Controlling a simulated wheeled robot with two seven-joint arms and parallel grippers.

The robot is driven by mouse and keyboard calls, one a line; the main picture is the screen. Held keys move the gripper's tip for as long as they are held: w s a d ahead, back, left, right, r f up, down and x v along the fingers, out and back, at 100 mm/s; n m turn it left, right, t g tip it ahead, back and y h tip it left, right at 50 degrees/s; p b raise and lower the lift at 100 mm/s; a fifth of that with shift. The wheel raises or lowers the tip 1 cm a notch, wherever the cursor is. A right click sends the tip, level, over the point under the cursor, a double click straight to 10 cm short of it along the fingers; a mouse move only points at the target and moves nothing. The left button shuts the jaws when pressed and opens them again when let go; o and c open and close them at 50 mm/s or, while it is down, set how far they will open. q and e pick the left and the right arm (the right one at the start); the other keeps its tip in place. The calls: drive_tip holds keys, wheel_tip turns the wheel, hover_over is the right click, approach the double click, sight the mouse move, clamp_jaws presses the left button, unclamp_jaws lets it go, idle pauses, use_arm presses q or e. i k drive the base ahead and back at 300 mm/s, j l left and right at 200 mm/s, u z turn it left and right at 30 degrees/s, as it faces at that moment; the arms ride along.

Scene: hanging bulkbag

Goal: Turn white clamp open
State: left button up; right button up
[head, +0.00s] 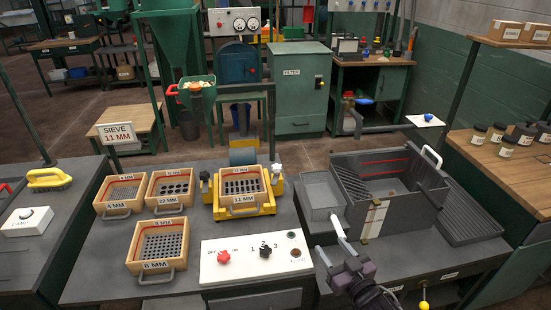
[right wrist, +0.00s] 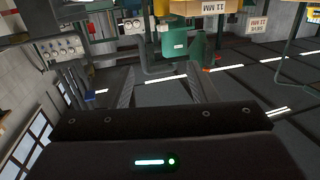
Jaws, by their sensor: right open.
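A yellow shaker (head: 270,206) stands on the bench in the head view and holds a wooden sieve (head: 240,185) marked 11 MM. A small white clamp (head: 277,170) stands upright at its right side. A second clamp, dark with a pale top (head: 204,178), is at its left side. My right gripper (head: 334,248) is open and empty, low in the picture, to the right of the control panel and well apart from the white clamp. I cannot make out the clamp in the right wrist view. My left gripper is not in view.
A white control panel (head: 256,255) with red and black knobs lies in front of the shaker. A grey tray (head: 385,170) with raised walls is beyond my right gripper. Sieves marked 4 MM (head: 120,193), 22 MM (head: 171,190) and 8 MM (head: 158,245) lie to the left.

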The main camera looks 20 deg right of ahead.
sight(277, 168)
drive_tip(key=i, duration=0.95)
